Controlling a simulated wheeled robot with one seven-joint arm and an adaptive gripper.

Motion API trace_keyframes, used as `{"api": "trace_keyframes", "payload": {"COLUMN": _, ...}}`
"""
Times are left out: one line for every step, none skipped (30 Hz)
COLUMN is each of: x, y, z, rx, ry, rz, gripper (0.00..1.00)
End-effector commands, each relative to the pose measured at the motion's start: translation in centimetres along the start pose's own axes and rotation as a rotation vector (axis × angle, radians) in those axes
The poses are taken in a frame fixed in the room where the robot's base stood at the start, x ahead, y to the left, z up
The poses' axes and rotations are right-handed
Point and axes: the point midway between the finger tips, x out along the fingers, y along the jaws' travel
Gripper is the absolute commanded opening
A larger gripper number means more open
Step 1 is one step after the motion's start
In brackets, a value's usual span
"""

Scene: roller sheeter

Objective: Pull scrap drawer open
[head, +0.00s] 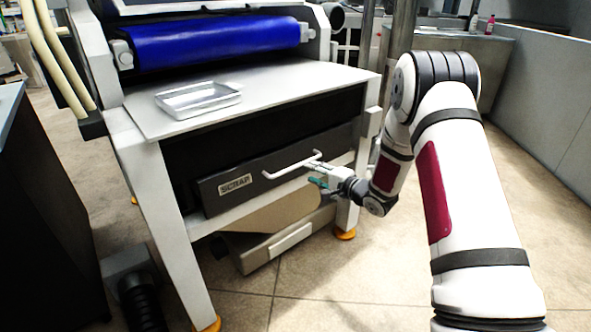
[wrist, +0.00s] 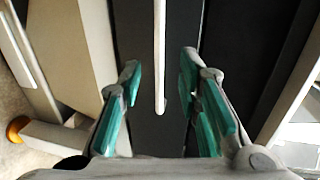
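The scrap drawer (head: 225,193) is a dark grey front with a "SCRAP" label, below the table of the sheeter. It looks shut in the frame. Its white bar handle (head: 292,164) runs along the front. My gripper (head: 318,181) is at the right end of the handle, fingers toward the drawer. In the wrist view the handle (wrist: 160,60) lies between my two teal finger pads, with a gap on both sides. My gripper (wrist: 160,88) is open there and not closed on the bar. The drawer front (wrist: 185,50) fills the middle behind it.
A metal tray (head: 198,99) rests on the white table (head: 290,95) above the drawer. A blue roller (head: 215,43) is behind it. A frame leg (head: 165,190) stands left of the drawer. A tan curved piece and box (head: 290,240) sit below. Floor in front is clear.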

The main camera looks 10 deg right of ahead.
Motion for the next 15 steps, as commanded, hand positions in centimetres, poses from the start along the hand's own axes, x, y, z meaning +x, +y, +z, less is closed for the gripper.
{"api": "trace_keyframes", "payload": {"x": 1.2, "y": 0.2, "z": 0.1, "rx": -0.003, "ry": -0.002, "rz": 0.0, "gripper": 0.31}}
{"api": "trace_keyframes", "payload": {"x": 1.8, "y": 0.2, "z": 0.1, "rx": -0.002, "ry": -0.002, "rz": 0.0, "gripper": 0.31}}
{"api": "trace_keyframes", "payload": {"x": 2.6, "y": 0.3, "z": 0.1, "rx": -0.003, "ry": -0.002, "rz": 0.001, "gripper": 0.31}}
{"api": "trace_keyframes", "payload": {"x": 3.2, "y": 0.2, "z": 0.1, "rx": -0.004, "ry": -0.003, "rz": 0.0, "gripper": 0.31}}
{"api": "trace_keyframes", "payload": {"x": 3.8, "y": 0.2, "z": 0.1, "rx": -0.003, "ry": -0.002, "rz": 0.0, "gripper": 0.31}}
{"api": "trace_keyframes", "payload": {"x": 4.5, "y": 0.2, "z": 0.1, "rx": -0.003, "ry": -0.001, "rz": 0.0, "gripper": 0.31}}
{"api": "trace_keyframes", "payload": {"x": 5.1, "y": 0.2, "z": 0.1, "rx": -0.003, "ry": -0.002, "rz": 0.0, "gripper": 0.31}}
{"api": "trace_keyframes", "payload": {"x": 5.6, "y": 0.2, "z": 0.1, "rx": -0.003, "ry": -0.002, "rz": 0.0, "gripper": 0.31}}
{"api": "trace_keyframes", "payload": {"x": 6.2, "y": 0.3, "z": 0.1, "rx": -0.002, "ry": -0.001, "rz": 0.001, "gripper": 0.31}}
{"api": "trace_keyframes", "payload": {"x": 6.7, "y": 0.2, "z": 0.1, "rx": -0.003, "ry": -0.001, "rz": 0.001, "gripper": 0.31}}
{"api": "trace_keyframes", "payload": {"x": 7.1, "y": 0.2, "z": 0.1, "rx": -0.004, "ry": -0.001, "rz": 0.001, "gripper": 0.31}}
{"api": "trace_keyframes", "payload": {"x": 7.6, "y": 0.2, "z": 0.0, "rx": -0.003, "ry": 0.0, "rz": 0.0, "gripper": 0.31}}
{"api": "trace_keyframes", "payload": {"x": 7.9, "y": 0.2, "z": 0.0, "rx": -0.003, "ry": 0.0, "rz": 0.001, "gripper": 0.31}}
{"api": "trace_keyframes", "payload": {"x": 8.2, "y": 0.2, "z": 0.0, "rx": -0.002, "ry": 0.0, "rz": 0.001, "gripper": 0.31}}
{"api": "trace_keyframes", "payload": {"x": 8.6, "y": 0.1, "z": 0.0, "rx": -0.003, "ry": 0.0, "rz": 0.001, "gripper": 0.31}}
